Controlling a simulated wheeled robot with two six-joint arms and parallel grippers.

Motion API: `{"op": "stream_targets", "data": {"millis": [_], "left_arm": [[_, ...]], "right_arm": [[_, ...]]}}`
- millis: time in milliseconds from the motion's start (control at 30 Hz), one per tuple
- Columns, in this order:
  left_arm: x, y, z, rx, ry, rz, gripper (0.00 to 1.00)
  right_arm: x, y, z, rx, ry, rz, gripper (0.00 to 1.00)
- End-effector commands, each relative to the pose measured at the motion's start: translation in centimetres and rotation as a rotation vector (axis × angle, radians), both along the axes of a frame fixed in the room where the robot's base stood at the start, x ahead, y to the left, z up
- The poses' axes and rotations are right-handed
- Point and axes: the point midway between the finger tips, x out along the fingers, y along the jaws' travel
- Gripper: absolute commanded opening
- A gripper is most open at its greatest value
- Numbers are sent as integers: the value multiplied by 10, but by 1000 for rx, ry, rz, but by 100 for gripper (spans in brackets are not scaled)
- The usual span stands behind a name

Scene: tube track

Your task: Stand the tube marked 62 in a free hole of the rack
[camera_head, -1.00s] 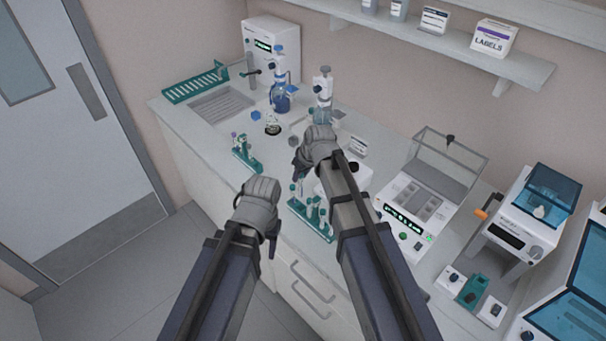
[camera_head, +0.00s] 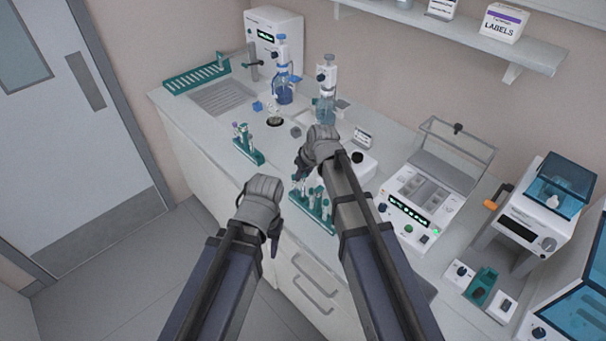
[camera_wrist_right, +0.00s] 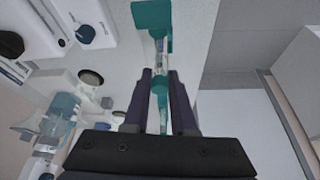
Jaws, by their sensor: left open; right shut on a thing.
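My right gripper (camera_head: 302,166) is over the bench, just above and behind the right teal rack (camera_head: 323,224). In the right wrist view its fingers (camera_wrist_right: 161,75) are shut on a slim tube (camera_wrist_right: 161,90) with teal on it; no number can be read. A teal rack (camera_wrist_right: 152,16) shows beyond the fingertips there. The right rack holds several tubes, partly hidden by my right arm. A second teal rack (camera_head: 252,153) with several tubes stands to the left. My left gripper (camera_head: 273,238) is open and empty in front of the bench edge.
A centrifuge-like white machine (camera_head: 360,163) and a block with green display (camera_head: 409,212) stand right of my right arm. Blue-topped bottles (camera_head: 284,88) and a sink (camera_head: 222,97) are behind. The bench between the two racks is mostly clear.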

Motion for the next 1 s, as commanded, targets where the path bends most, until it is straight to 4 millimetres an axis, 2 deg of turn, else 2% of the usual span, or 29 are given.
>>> {"op": "stream_targets", "data": {"millis": [1000], "left_arm": [[0,0,-8,0,0,0,50]], "right_arm": [[-1,0,-8,0,0,0,0]]}}
